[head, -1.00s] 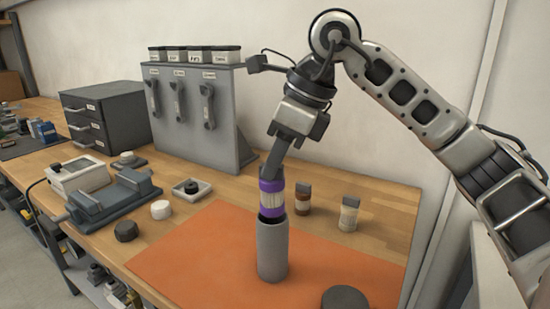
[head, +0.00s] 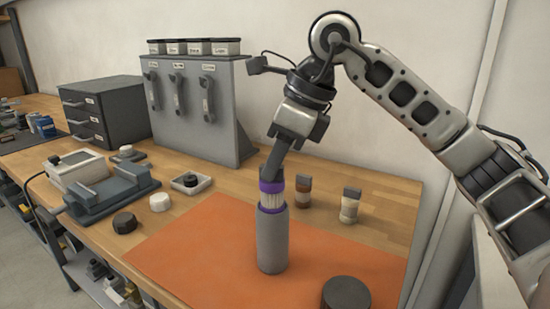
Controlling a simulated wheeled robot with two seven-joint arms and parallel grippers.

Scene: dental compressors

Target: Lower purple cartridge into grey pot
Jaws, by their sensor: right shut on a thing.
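The purple cartridge (head: 272,199), with purple bands at top and bottom and a pale ribbed middle, stands upright at the mouth of the grey pot (head: 273,243). Its lower purple band is at the pot's rim, and anything below that is hidden inside the pot. The pot stands upright on the orange mat (head: 190,252). My right gripper (head: 273,176) points down from above and is shut on the cartridge's top. My left gripper is not in view.
A dark round lid (head: 346,294) lies on the mat at the front right. Two small jars, one brown (head: 303,191) and one pale (head: 350,205), stand behind the pot. A grey fixture (head: 110,192) and small caps sit to the left.

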